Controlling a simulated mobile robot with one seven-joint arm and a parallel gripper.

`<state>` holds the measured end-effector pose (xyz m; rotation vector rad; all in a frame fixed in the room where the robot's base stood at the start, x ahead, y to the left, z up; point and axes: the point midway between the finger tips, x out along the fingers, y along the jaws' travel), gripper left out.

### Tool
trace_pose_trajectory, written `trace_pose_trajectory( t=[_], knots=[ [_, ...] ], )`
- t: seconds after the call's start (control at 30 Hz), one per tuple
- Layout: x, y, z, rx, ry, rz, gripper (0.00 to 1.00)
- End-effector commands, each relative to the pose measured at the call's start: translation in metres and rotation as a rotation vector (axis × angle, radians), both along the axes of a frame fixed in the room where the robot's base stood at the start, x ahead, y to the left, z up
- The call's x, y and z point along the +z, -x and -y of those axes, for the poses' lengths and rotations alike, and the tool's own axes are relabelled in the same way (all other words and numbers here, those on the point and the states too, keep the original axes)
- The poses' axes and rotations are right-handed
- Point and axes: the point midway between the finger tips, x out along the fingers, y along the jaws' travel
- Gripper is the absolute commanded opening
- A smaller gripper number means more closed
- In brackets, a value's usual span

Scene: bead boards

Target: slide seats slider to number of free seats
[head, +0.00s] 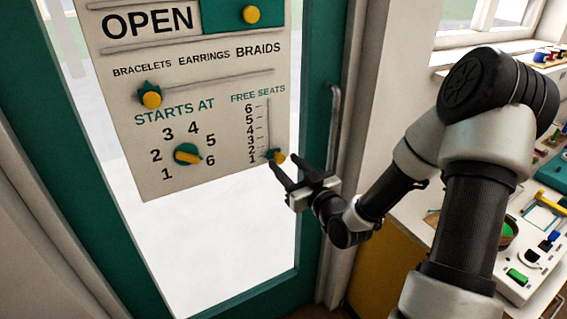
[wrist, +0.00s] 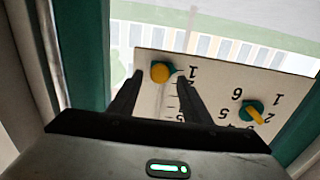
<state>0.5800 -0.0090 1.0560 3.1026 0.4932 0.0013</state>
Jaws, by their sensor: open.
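The sign board (head: 215,90) hangs on a green-framed glass door. Its FREE SEATS scale runs from 1 at the bottom to 6 at the top. The seats slider (head: 278,157), a yellow knob on a green pointer, sits at the bottom of its slot, beside 1. My gripper (head: 275,172) is open at the slider. In the wrist view, where the board appears upside down, the slider knob (wrist: 160,73) shows between the tips of my open gripper (wrist: 157,84). I cannot tell whether either finger touches it. No seats are visible.
The jewellery slider (head: 150,97) sits under BRACELETS. A door handle (head: 332,120) stands close right of my gripper.

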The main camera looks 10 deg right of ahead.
Motion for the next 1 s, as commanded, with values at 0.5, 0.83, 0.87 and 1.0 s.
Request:
trace_pose_trajectory(
  t=[0.5, 0.83, 0.87, 1.0],
  knots=[
    [-0.001, -0.021, -0.006, -0.001, 0.0, -0.001, 0.44],
    [-0.001, -0.021, -0.006, -0.001, 0.0, -0.001, 0.0],
    [-0.001, -0.021, -0.006, -0.001, 0.0, -0.001, 0.0],
    [0.006, -0.021, -0.006, -0.001, 0.002, 0.001, 0.0]
  ],
)
